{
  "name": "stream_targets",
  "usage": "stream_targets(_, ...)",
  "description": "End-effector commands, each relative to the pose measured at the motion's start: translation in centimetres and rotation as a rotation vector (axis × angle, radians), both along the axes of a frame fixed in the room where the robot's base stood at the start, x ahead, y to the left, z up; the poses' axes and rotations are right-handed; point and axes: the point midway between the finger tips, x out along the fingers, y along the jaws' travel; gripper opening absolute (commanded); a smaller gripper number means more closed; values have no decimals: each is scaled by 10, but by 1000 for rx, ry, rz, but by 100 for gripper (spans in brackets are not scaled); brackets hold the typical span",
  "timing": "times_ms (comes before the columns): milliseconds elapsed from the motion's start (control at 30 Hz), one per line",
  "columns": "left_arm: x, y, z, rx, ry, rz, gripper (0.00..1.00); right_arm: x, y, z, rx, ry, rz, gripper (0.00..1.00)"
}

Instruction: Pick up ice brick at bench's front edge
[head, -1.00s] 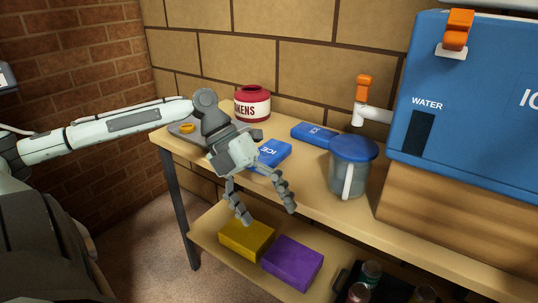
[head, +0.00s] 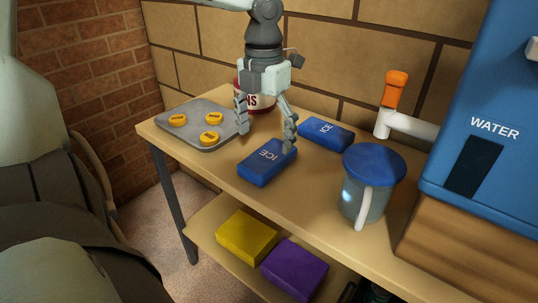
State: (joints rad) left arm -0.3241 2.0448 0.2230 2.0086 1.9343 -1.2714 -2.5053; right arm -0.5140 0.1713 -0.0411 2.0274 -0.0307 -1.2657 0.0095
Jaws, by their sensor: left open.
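A blue ice brick (head: 262,166) marked ICE lies flat near the front edge of the wooden bench (head: 225,170). A second blue ice brick (head: 326,134) lies farther back, toward the wall. My left gripper (head: 266,142) is open and points down from above, with its fingers spread. It looks to be over or just behind the front brick; its right fingertip overlaps the brick's far right end in the picture. I cannot tell whether it touches. Nothing is between the fingers. My right gripper is not in view.
A grey tray with orange tokens (head: 190,138) sits left, a red-and-white tub (head: 262,98) behind my gripper. A blue-lidded jug (head: 367,204) stands right, near the blue water cooler (head: 485,130) and its tap (head: 395,108). Yellow (head: 246,236) and purple (head: 294,268) blocks lie on the lower shelf.

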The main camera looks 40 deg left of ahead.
Motion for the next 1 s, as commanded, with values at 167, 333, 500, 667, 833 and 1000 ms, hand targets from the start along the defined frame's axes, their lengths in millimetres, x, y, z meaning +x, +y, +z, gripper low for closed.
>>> stream_targets(167,8,1,-27,3,4,0,86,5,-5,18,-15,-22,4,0)
stream_targets(333,10,0,-47,1,1,-1,86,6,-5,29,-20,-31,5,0)
stream_targets(500,10,0,-51,0,-2,0,86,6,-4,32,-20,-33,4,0)
stream_targets(667,10,0,-51,-1,-1,0,81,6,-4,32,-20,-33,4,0)
stream_targets(833,10,0,-50,-1,-1,0,60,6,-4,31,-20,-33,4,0)
stream_targets(1000,10,0,-50,-1,-1,0,39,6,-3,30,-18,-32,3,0)
